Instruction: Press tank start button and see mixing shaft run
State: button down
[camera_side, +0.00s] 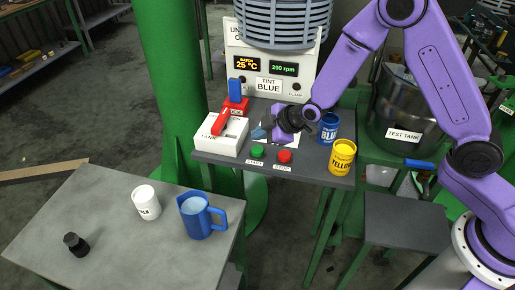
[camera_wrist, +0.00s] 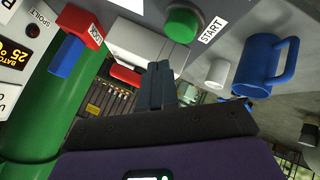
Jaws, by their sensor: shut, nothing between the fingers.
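The green start button (camera_side: 257,151) sits at the front of the grey bench beside the red stop button (camera_side: 285,156). In the wrist view the green button (camera_wrist: 183,24) shows next to its START label (camera_wrist: 212,30), beyond my fingers. My gripper (camera_side: 258,133) is shut and empty, with its fingertips a little behind the green button in the side view and apart from it in the wrist view (camera_wrist: 158,70). The test tank (camera_side: 400,110) stands at the right, partly behind my arm. I cannot make out a mixing shaft.
A white box (camera_side: 230,143) with a red lever and a red block with a blue handle (camera_side: 236,92) stand left of my gripper. Blue (camera_side: 328,128) and yellow (camera_side: 342,157) cans stand right. The panel reads 200 rpm (camera_side: 284,69). A blue jug (camera_side: 200,222) is on the front table.

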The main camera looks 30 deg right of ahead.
aim_at(261, 152)
jog(key=shift+r, duration=1.55)
jog(key=shift+s, duration=0.1)
jog(key=shift+s+a+r, duration=0.1)
jog(key=shift+s+r, duration=0.1)
jog(key=shift+s, duration=0.1)
jog(key=s+d+r+g+h, duration=0.1)
jog(key=s+d, duration=0.4)
jog(key=s, duration=0.7)
jog(key=s+d+r+m+g+h, duration=0.1)
jog(key=s+d+r+g, duration=0.3)
jog(key=s, duration=0.8)
jog(key=s+d+r+g+h, duration=0.1)
jog(key=s+d+r+g, duration=0.2)
jog(key=s, duration=0.9)
jog(key=d+r, duration=0.1)
jog(key=d, duration=0.2)
jog(key=shift+s+d+m+h, duration=0.2)
jog(key=shift+s+m+h, duration=0.15)
jog(key=shift+m+h, duration=0.05)
